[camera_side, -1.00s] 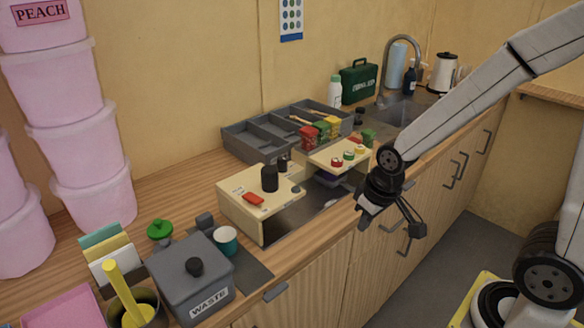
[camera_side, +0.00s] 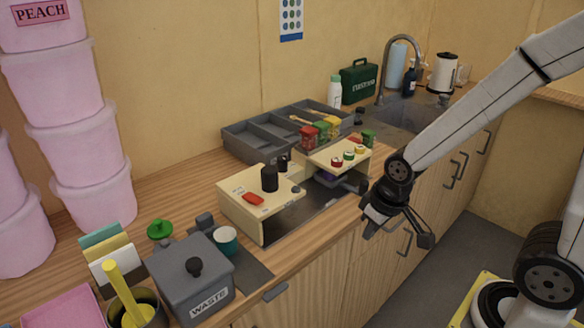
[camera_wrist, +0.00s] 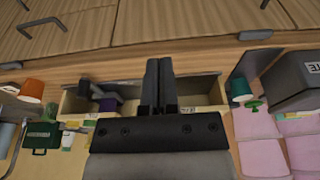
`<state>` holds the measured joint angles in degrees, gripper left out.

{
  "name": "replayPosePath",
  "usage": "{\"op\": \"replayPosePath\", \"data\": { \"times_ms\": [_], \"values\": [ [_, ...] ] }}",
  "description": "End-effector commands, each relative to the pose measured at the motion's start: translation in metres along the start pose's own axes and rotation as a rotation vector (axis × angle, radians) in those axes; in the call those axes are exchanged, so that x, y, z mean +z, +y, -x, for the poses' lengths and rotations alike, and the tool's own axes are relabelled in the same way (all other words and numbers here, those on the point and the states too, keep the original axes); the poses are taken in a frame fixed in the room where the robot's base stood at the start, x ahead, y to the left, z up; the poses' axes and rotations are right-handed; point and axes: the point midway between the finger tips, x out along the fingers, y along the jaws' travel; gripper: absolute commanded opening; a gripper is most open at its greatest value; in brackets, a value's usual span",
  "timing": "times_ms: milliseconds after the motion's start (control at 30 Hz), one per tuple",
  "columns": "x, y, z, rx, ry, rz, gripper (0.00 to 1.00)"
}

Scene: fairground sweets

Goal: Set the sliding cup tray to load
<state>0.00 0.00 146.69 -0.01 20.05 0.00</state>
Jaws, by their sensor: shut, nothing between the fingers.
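The cream machine (camera_side: 250,215) sits on the counter, with a black knob-like cylinder (camera_side: 269,178) and a red switch (camera_side: 253,198) on its left block. Its right, raised block (camera_side: 345,150) carries small coloured buttons. A grey piece (camera_side: 346,184), apparently the sliding cup tray, shows under that block, with something purple (camera_side: 325,175) beside it. In the wrist view the grey piece (camera_wrist: 98,90) and purple thing (camera_wrist: 108,104) lie left of my fingers. My gripper (camera_side: 370,231) is shut and empty, in front of the counter's edge; it shows in the wrist view (camera_wrist: 158,70). Position marks are too small to read.
A grey waste bin (camera_side: 190,278) and a teal cup (camera_side: 225,240) stand left of the machine. A grey divided tray (camera_side: 245,142) with packets lies behind it. Cupboard handles (camera_side: 405,243) stick out below the counter. The floor space in front is open.

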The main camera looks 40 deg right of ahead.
Motion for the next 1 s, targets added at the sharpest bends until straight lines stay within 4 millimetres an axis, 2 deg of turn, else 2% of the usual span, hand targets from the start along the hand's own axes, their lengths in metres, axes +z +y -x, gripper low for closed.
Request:
{"op": "replayPosePath", "data": {
  "times_ms": [300, 333, 500, 533, 567, 767, 1000],
  "values": [
    [0.0, 0.0, 0.0, 0.0, 0.0, 0.0, 0.0],
    [0.0, 0.0, 0.0, 0.0, 0.0, 0.0, 0.03],
    [-0.004, 0.002, 0.0, 0.001, -0.003, -0.012, 0.57],
    [-0.005, 0.003, 0.0, 0.002, -0.004, -0.018, 0.67],
    [-0.007, 0.004, 0.0, 0.003, -0.006, -0.026, 0.72],
    [-0.034, 0.022, -0.002, 0.016, -0.035, -0.126, 0.72],
    [-0.081, 0.067, -0.005, 0.04, -0.094, -0.331, 0.72]
  ]
}}
